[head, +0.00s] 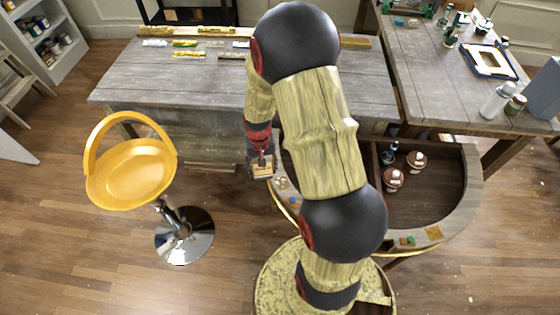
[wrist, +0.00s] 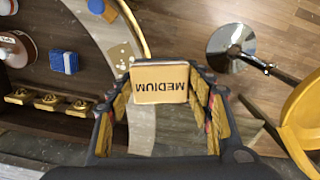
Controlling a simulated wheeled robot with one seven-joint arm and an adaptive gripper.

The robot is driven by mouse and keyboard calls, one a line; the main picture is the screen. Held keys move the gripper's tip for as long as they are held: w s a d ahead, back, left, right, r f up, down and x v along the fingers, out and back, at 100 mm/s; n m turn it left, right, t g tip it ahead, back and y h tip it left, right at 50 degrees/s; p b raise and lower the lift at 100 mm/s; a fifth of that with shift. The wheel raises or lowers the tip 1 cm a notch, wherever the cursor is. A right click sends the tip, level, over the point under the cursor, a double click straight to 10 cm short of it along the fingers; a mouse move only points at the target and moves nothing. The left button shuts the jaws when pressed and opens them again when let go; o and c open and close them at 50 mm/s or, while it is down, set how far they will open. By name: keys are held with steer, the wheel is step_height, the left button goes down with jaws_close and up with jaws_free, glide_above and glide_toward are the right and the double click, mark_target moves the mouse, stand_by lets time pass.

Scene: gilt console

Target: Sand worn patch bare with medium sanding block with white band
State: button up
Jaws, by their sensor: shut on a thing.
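My gripper (head: 262,158) is shut on a tan sanding block (head: 262,171), just off the left end of the half-round console (head: 466,201). In the wrist view the block (wrist: 158,83) sits between the fingers, its MEDIUM label upside down. A pale line runs along its upper edge; I cannot tell whether it is the white band. A pale, blotchy patch (wrist: 121,56) lies on the console's curved rim, just up and left of the block in the wrist view. It also shows in the head view (head: 280,183). The block appears apart from it. My arm hides part of the console.
A blue sponge-like block (wrist: 64,62) and several gold pieces (wrist: 48,103) lie inside the console. Two brown-and-white pots (head: 393,179) stand in its right part. A yellow stool (head: 131,171) is left. A grey workbench (head: 150,85) is behind. Floor between stool and console is clear.

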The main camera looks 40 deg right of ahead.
steer(key=s+d+f+m, duration=0.1)
steer(key=s+d+m, duration=0.2)
steer(key=s+d, duration=0.2)
steer(key=shift+s+f+b, duration=0.2)
steer(key=shift+s+b, duration=0.1)
steer(key=shift+s, duration=0.5)
steer(key=shift+d, duration=0.1)
